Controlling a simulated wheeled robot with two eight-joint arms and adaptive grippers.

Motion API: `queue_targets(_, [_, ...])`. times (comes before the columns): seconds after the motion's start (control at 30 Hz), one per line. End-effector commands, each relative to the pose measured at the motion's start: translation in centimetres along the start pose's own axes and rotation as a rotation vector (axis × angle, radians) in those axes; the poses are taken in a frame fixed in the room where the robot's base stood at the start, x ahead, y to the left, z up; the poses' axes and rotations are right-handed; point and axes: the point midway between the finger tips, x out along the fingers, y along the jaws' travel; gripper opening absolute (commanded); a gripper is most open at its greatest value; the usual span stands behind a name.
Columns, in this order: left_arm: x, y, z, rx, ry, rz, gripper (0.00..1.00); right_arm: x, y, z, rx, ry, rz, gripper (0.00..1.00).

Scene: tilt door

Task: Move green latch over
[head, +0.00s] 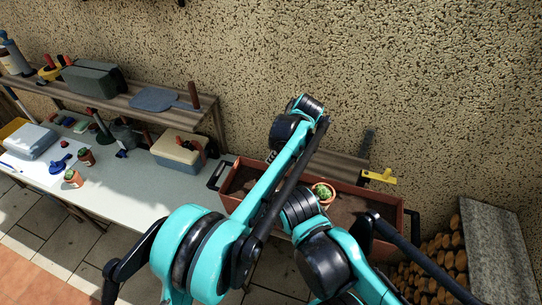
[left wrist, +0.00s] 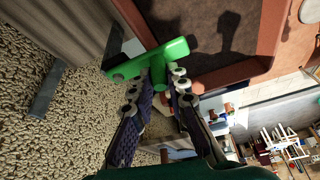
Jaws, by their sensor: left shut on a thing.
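The green latch (left wrist: 150,62) shows in the left wrist view as a bright green bar with a short stem. It lies across the fingertips of my left gripper (left wrist: 165,80). The fingers are shut on its stem, one on each side. In the head view the latch and the left fingertips are hidden behind my arm. A similar yellow latch (head: 379,177) shows in the head view at the back right, above the planter. My right gripper is not visible in either view.
A brown planter box (head: 411,226) with dark handles holds a potted cactus (head: 323,193). Stacked logs (head: 440,262) are at the right. The rough wall rises close behind.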

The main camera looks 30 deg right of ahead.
Motion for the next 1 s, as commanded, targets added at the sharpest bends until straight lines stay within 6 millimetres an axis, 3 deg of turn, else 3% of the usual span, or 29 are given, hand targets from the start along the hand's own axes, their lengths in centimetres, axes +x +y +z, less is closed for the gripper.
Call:
queue_targets(0.17, [0.0,0.0,0.1,0.000,-0.001,0.001,0.00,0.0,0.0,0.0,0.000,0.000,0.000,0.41])
queue_targets(0.2, [0.0,0.0,0.1,0.000,-0.001,0.001,0.26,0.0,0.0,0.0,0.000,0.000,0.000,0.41])
queue_targets(0.27, [0.0,0.0,0.0,0.001,-0.001,0.001,0.36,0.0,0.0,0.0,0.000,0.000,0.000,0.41])
queue_targets(0.67, [-0.9,0.0,0.0,0.001,0.000,0.001,0.36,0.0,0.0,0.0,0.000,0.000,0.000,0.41])
queue_targets(1.0, [-7.8,0.0,0.1,0.002,0.000,0.001,0.36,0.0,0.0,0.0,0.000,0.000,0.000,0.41])
